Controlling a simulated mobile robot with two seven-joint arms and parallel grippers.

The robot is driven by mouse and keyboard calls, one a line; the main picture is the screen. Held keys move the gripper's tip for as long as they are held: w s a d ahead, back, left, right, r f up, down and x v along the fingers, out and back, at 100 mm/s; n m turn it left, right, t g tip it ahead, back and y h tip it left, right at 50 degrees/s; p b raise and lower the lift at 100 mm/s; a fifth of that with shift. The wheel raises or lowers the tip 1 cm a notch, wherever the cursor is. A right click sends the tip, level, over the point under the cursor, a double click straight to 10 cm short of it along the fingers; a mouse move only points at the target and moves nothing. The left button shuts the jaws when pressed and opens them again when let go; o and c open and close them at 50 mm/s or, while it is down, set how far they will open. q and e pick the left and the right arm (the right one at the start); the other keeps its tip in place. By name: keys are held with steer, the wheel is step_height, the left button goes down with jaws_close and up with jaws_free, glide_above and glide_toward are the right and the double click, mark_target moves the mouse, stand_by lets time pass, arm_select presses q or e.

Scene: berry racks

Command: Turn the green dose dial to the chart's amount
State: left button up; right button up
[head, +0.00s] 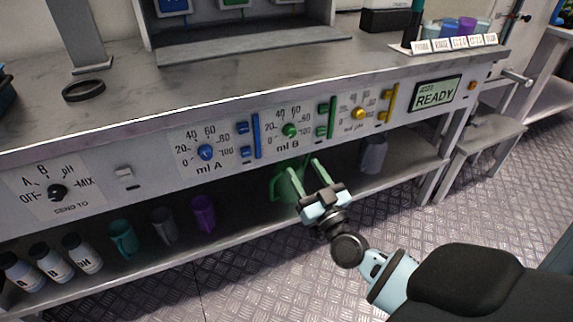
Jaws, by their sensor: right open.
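The green dose dial (290,131) is a small round knob on the front panel, in the middle of a scale marked from 0 to 100, above the label "ml B". Its pointer is too small to read. My right gripper (304,166) is open and empty, below the green dial and apart from it, with its fingers pointing up toward the panel. A green jug (287,184) stands on the shelf behind the gripper, partly hidden by it. No chart with a readable amount shows. My left gripper is out of view.
A blue dial (205,152) and a yellow dial (359,113) flank the green one, with coloured levers between. A black selector knob (58,192) is at the left. A display (436,95) reads "READY". Cups and labelled bottles stand on the lower shelf.

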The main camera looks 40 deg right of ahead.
mark_target(292, 135)
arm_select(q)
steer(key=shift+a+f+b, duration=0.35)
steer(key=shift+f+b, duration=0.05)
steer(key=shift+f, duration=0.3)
arm_select(e)
steer(key=shift+w+d+r+m+h, duration=0.4)
steer(key=shift+w+d+m+h, duration=0.2)
steer(key=shift+w+d+h, duration=0.15)
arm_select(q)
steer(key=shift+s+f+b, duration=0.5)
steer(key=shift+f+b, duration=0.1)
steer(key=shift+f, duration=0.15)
arm_select(e)
steer(key=shift+x, duration=3.7)
steer(key=shift+r, duration=0.1)
